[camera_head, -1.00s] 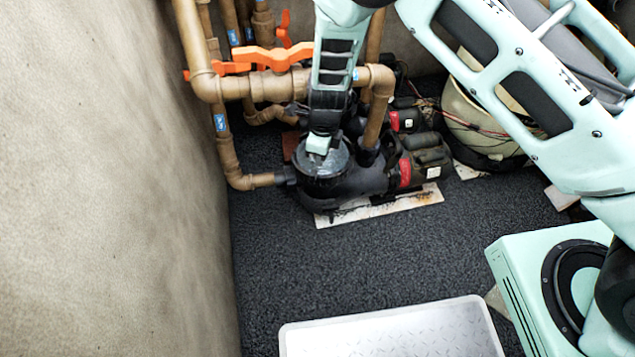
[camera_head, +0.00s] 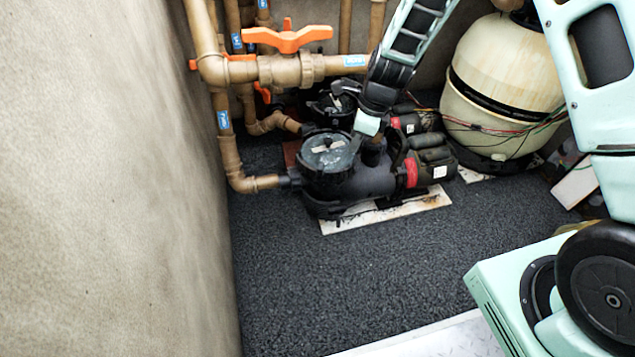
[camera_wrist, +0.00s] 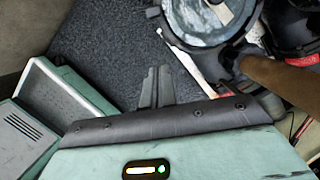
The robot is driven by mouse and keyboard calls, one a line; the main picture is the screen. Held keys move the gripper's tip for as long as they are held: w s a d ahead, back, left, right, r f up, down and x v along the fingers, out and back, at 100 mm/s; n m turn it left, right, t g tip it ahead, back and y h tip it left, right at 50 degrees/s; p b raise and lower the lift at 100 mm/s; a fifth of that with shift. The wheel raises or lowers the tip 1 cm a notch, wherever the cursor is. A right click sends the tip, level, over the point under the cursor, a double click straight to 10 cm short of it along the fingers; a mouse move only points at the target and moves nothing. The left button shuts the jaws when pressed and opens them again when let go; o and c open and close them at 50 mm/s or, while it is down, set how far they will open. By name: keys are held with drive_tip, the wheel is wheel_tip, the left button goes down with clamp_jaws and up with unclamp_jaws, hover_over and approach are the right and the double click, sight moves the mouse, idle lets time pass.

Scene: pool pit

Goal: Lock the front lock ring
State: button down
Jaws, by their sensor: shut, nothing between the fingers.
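The front pump (camera_head: 352,183) stands on the dark floor with a round, clear, scuffed lid (camera_head: 327,149) on top. A dark lock ring (camera_head: 328,173) runs around that lid; whether it is locked I cannot tell. My gripper (camera_head: 355,146) is shut and empty, at the right rim of the lid in the head view; whether it touches the ring is unclear. In the wrist view the closed fingers (camera_wrist: 157,88) point toward the floor, below and apart from the lid (camera_wrist: 212,20), which is cut off by the top edge.
A second pump (camera_head: 335,105) stands behind. Tan pipes (camera_head: 230,160) and an orange-handled valve (camera_head: 287,38) are at the left and above. A cream tank (camera_head: 505,75) stands at the right. A rough wall (camera_head: 110,180) bounds the left. The floor (camera_head: 330,280) in front is clear.

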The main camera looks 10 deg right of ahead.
sight(346, 170)
drive_tip(key=b+x, duration=0.2)
drive_tip(key=x, duration=0.1)
drive_tip(key=b+x, duration=0.2)
drive_tip(key=x, duration=0.2)
drive_tip(key=b+x, duration=0.2)
drive_tip(key=x, duration=0.1)
drive_tip(key=shift+s+d+f, duration=0.1)
drive_tip(key=shift+d+f, duration=0.15)
drive_tip(key=a, duration=0.1)
drive_tip(key=w+a+b, duration=0.2)
drive_tip(key=shift+a+r, duration=0.25)
drive_tip(key=shift+r, duration=0.15)
